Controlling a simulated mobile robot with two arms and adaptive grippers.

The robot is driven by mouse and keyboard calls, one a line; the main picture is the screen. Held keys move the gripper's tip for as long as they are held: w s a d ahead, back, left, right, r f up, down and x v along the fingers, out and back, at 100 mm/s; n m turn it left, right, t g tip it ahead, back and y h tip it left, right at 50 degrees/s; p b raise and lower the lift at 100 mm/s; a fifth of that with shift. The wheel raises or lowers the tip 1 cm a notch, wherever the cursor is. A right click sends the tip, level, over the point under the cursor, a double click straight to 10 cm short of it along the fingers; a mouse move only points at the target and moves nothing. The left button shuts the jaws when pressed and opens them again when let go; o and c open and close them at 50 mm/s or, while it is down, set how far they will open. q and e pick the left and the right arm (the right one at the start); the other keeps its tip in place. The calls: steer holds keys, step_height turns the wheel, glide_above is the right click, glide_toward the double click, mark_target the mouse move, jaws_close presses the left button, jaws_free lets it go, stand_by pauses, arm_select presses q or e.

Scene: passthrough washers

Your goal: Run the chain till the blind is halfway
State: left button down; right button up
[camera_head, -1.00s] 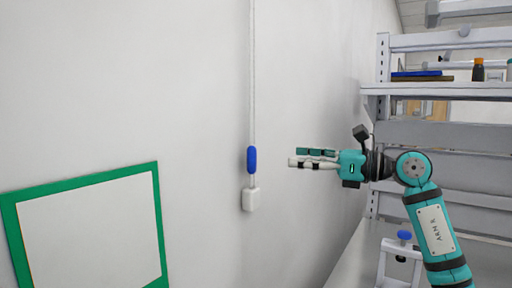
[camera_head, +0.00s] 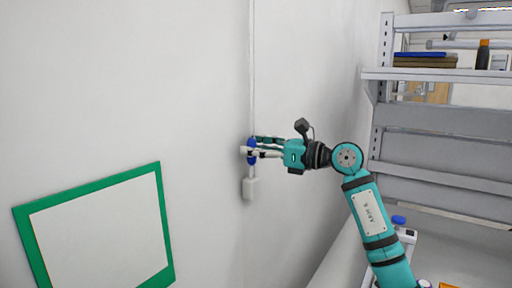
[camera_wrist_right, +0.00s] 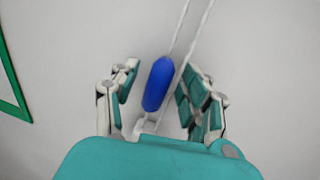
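The white chain (camera_head: 252,70) hangs down the pale wall and carries a blue grip (camera_head: 252,151). Its lower end meets a small white block (camera_head: 250,188) on the wall. My right gripper (camera_head: 256,146) has its fingers on either side of the blue grip. In the right wrist view the blue grip (camera_wrist_right: 158,84) stands between the two open fingers (camera_wrist_right: 158,98), with gaps on both sides. Two chain strands (camera_wrist_right: 190,35) run up from it. The blind itself is not in view. My left gripper is not in view.
A green-framed white panel (camera_head: 168,225) is on the wall at lower left. Grey shelving (camera_head: 440,75) with an orange-capped dark bottle (camera_head: 483,55) and flat dark boxes stands at right. The wall around the chain is clear.

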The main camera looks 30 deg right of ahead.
mark_target(241, 61)
jaws_close()
step_height(241, 61, up, 20)
steer(key=p, duration=1.2)
steer(key=shift+r+p, duration=0.2)
steer(key=shift+p, duration=0.15)
steer(key=shift+o, duration=0.4)
jaws_free()
steer(key=shift+f, duration=0.1)
steer(key=v, duration=1.2)
steer(key=shift+d+f, duration=0.1)
